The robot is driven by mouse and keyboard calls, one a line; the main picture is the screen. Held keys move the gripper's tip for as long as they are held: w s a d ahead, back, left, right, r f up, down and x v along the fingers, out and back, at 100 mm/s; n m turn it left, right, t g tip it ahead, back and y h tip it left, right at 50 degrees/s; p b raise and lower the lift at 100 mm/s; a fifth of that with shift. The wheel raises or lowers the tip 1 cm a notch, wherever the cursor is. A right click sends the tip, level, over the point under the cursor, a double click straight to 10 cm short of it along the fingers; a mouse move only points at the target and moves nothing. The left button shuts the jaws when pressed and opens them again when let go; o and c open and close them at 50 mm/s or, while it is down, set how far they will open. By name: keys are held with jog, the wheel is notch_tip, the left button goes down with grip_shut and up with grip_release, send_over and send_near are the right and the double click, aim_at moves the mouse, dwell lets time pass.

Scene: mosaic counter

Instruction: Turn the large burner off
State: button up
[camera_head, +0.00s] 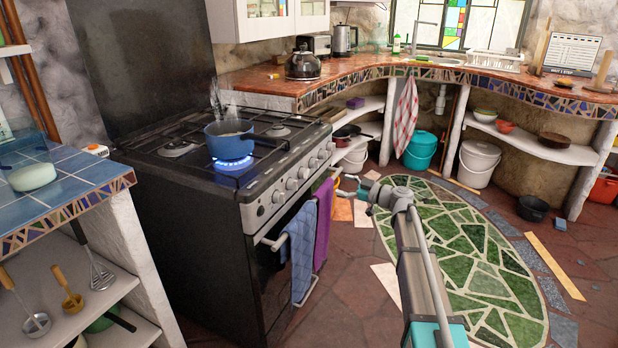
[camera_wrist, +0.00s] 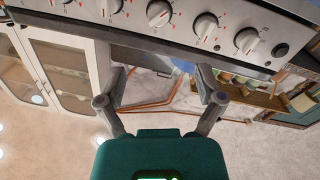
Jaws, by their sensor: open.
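The black stove (camera_head: 190,210) stands left of centre in the head view. A blue flame (camera_head: 233,166) burns under a blue pot (camera_head: 229,140) on its near burner. A row of silver knobs (camera_head: 291,183) runs along the stove's front panel. In the wrist view, several knobs (camera_wrist: 158,13) with red marks cross the top edge; which one belongs to the lit burner I cannot tell. My gripper (camera_head: 352,190) is in front of the stove, right of the knobs and apart from them. In the wrist view my gripper (camera_wrist: 162,84) is open with nothing between its fingers.
A blue towel (camera_head: 299,250) and a purple towel (camera_head: 323,222) hang on the oven rail (camera_head: 273,243) below the knobs. A kettle (camera_head: 303,64) stands on the curved counter behind. Green mosaic floor (camera_head: 470,250) lies open to the right.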

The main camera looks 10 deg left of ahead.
aim_at(307, 174)
jog(key=x, duration=1.3)
jog(key=shift+w+a, duration=0.15)
jog(key=shift+a, duration=0.25)
jog(key=c, duration=1.1)
jog(key=shift+d, duration=0.4)
jog(key=shift+c, duration=0.3)
jog(key=shift+a, duration=0.35)
